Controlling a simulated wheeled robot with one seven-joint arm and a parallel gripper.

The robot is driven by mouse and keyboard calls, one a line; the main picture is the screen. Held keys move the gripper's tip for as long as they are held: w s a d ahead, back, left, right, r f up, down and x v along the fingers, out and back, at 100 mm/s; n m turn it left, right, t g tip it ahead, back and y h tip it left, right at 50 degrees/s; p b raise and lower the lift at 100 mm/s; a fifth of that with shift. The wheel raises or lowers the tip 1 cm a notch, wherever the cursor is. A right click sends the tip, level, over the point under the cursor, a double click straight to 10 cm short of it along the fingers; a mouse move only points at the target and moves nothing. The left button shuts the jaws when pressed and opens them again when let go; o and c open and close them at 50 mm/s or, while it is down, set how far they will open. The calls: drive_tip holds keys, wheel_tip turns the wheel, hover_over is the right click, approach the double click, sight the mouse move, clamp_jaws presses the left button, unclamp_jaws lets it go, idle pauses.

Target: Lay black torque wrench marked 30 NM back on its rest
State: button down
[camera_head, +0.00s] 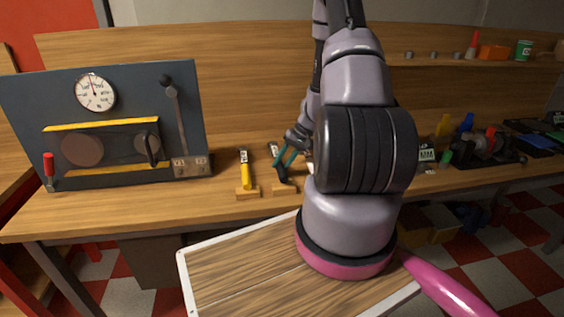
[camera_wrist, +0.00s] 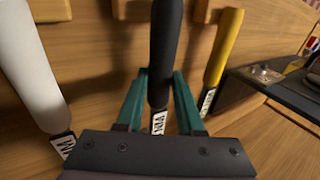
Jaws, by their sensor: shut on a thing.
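The black torque wrench (camera_wrist: 166,50) is between the teal fingers of my gripper (camera_wrist: 158,100) in the wrist view. My gripper is shut on it. In the head view, the black wrench (camera_head: 282,172) shows beside my teal fingers (camera_head: 290,158); its marking is too small to read. A wooden rest block (camera_head: 285,189) lies near its handle end; in the wrist view this block (camera_wrist: 130,10) appears mostly left of the handle. I cannot tell whether the wrench touches it. My gripper hides part of the wrench.
A yellow wrench (camera_head: 245,172) lies on its own block (camera_head: 248,194) to the left. A white-handled wrench (camera_wrist: 28,60) lies on the other side in the wrist view. A panel with a gauge (camera_head: 96,92) stands at the left. My arm hides the middle of the bench.

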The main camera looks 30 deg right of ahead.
drive_tip(key=shift+f, duration=0.4)
idle(0.3)
drive_tip(key=shift+c, duration=2.3)
unclamp_jaws()
